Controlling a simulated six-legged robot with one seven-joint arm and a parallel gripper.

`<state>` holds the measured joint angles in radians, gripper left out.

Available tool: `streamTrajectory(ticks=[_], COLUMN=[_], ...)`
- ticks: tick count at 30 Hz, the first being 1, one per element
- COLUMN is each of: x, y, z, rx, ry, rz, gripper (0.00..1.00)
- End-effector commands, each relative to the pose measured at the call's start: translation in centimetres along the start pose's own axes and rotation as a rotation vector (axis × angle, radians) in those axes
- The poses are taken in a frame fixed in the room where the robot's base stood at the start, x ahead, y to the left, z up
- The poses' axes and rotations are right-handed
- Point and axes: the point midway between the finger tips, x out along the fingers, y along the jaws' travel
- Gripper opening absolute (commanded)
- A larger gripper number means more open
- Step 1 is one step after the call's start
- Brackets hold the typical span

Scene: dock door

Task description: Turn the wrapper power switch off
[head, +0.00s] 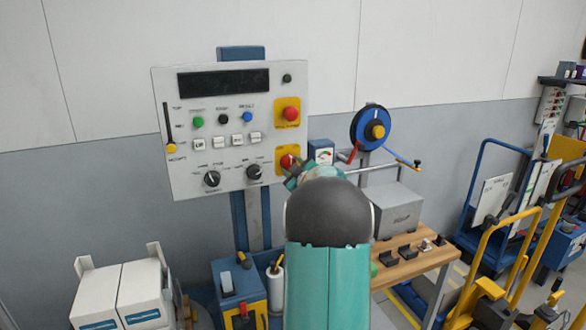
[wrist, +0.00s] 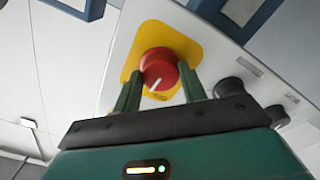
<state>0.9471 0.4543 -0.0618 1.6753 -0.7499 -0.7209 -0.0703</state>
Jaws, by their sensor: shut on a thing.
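A grey control panel (head: 222,82) stands on a blue post. At its lower right is a red rotary switch (head: 287,161) on a yellow plate, partly hidden by my gripper (head: 298,177). In the wrist view the red switch (wrist: 159,66) shows a white pointer line on its face, slanting toward the bottom of the picture. My gripper (wrist: 159,74) has one green finger on each side of the knob and is shut on it. The plate's lettering is too small to read.
A red button (head: 290,114) on another yellow plate sits above the switch. Two black knobs (head: 212,179) (head: 254,171) lie to its left.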

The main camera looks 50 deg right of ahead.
Motion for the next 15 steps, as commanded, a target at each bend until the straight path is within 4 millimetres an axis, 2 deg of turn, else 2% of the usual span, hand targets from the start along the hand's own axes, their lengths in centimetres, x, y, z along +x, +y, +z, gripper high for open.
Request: streamTrajectory(ticks=[15], x=[0.08], y=[0.06], z=[-0.17], rx=[-0.490], ry=[0.003], rz=[0.000], gripper=[0.19])
